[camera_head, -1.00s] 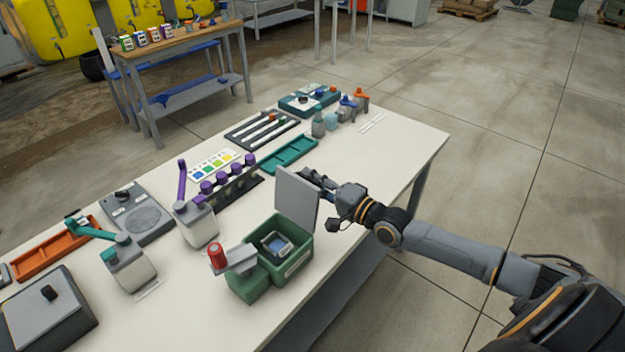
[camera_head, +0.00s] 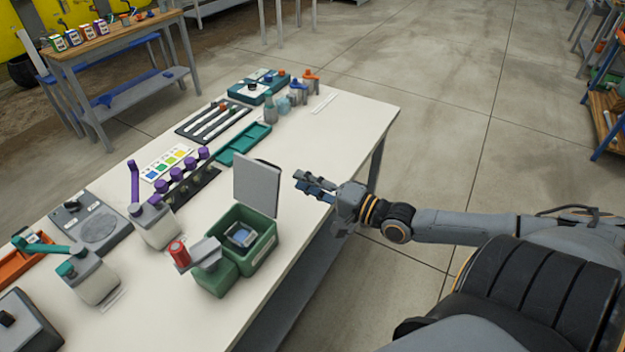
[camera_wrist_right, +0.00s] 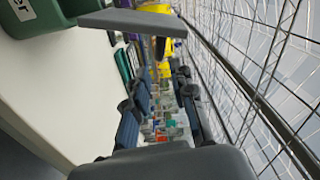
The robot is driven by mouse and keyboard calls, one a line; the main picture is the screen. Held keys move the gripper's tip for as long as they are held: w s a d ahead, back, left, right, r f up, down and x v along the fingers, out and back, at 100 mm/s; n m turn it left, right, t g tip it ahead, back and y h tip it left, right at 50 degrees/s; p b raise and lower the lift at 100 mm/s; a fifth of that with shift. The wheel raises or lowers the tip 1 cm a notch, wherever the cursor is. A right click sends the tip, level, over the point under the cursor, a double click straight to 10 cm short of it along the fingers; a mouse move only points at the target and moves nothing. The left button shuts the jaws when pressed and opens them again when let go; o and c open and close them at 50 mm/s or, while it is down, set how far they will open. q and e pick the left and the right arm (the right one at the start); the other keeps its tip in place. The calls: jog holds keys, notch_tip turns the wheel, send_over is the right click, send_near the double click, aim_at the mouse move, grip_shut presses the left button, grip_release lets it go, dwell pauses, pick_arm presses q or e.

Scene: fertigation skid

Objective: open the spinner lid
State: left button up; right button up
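The spinner is a green box (camera_head: 262,250) near the table's front edge, with a dark and blue block visible inside. Its grey lid (camera_head: 258,186) stands up, nearly vertical, at the box's far side. A red knob (camera_head: 177,250) sits on a grey arm at the box's left. My right gripper (camera_head: 314,186) is to the right of the lid, apart from it, open and empty. In the right wrist view, the gripper's fingers (camera_wrist_right: 163,92) are spread, with the grey lid (camera_wrist_right: 130,21) and the green box (camera_wrist_right: 40,14) beyond to the upper left. My left gripper is not in view.
The white table (camera_head: 340,128) carries a green tray (camera_head: 243,145), a purple-capped rack (camera_head: 185,175), a purple-handled dispenser (camera_head: 155,222) and a teal-handled dispenser (camera_head: 92,280). Bottles (camera_head: 285,103) stand at the far end. Open floor lies right of the table.

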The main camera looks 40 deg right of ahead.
jog(key=shift+s+d, duration=0.25)
jog(key=shift+s, duration=0.45)
jog(key=s+d+f+n+g+h, duration=0.15)
jog(key=d+f, duration=0.25)
jog(key=f, duration=0.5)
jog(key=s+d+f+n+g+h, duration=0.1)
jog(key=s+d+f+h, duration=0.2)
jog(key=f, duration=0.6)
jog(key=s+d+f+n+g+h, duration=0.15)
jog(key=s+f, duration=0.25)
jog(key=f, duration=0.5)
jog(key=s+f+n+g+h, duration=0.1)
jog(key=s+f+n+g, duration=0.2)
jog(key=f, duration=0.5)
jog(key=s+a+f+n+g, duration=0.2)
jog(key=s+a+f+g, duration=0.35)
jog(key=s+f, duration=0.75)
jog(key=s+a+f+n+g, duration=0.1)
jog(key=s+a+f+n, duration=0.2)
jog(key=s+a, duration=0.4)
jog(key=s+a+f+n+g, duration=0.2)
jog(key=s+a+f, duration=0.3)
jog(key=s+a, duration=0.3)
jog(key=shift+n+y, duration=0.4)
